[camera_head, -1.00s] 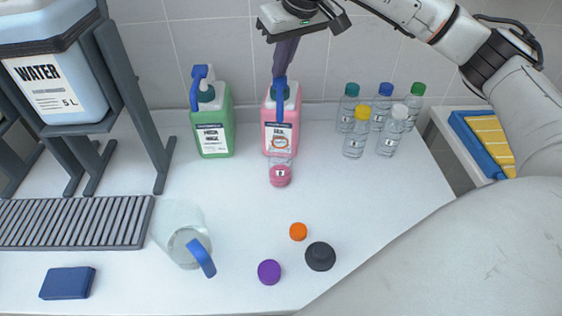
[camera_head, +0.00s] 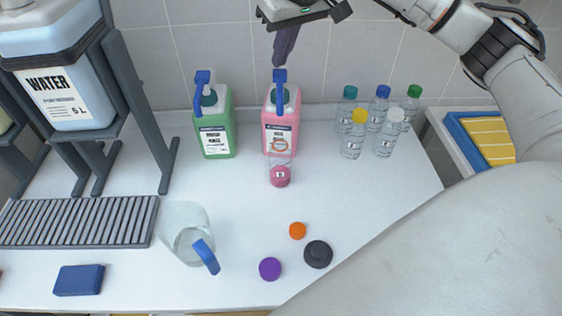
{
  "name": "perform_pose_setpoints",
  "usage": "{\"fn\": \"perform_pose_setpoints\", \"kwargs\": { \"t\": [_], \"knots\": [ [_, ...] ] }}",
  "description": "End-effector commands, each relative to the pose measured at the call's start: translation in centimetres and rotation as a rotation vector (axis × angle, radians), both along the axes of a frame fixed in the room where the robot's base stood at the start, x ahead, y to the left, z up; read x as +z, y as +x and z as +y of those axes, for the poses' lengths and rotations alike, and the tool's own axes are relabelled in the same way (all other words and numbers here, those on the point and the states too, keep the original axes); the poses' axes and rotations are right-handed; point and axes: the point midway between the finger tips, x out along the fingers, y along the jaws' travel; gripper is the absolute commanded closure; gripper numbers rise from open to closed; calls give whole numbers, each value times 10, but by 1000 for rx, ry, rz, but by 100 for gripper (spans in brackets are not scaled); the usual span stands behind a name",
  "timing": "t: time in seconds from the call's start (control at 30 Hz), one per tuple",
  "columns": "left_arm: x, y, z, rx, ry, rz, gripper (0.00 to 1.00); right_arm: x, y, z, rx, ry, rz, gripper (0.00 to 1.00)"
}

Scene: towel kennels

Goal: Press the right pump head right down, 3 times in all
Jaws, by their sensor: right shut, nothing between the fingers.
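The right pump head (camera_head: 280,76) is blue and sits on a pink bottle (camera_head: 278,133) with a white label, against the tiled wall. My right gripper (camera_head: 282,62) hangs above it with its fingers pointing down, shut and empty. The fingertips are at or just above the top of the pump head; I cannot tell whether they touch. A small clear container with pink liquid (camera_head: 280,176) stands in front of the pink bottle. The left pump head (camera_head: 203,78), also blue, is on a green bottle (camera_head: 216,138). My left gripper is not in view.
Several capped clear bottles (camera_head: 353,140) stand to the right. A clear jug (camera_head: 186,236), a purple cap (camera_head: 270,269), an orange cap (camera_head: 297,230) and a black cap (camera_head: 318,254) are in front. A water tank (camera_head: 68,90) on a grey stand is at left.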

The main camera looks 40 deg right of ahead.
Motion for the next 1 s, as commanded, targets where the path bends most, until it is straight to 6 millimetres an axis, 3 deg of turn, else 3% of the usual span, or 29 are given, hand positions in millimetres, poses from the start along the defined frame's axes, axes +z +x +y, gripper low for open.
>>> {"fn": "perform_pose_setpoints", "kwargs": {
  "t": [0.37,0.6,1.0],
  "knots": [
    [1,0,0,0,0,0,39,2,0,0,0,0,-2,100],
    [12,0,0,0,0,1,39,25,1,0,0,1,-4,100],
    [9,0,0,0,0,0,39,58,1,0,-1,0,-2,100]
  ]
}}
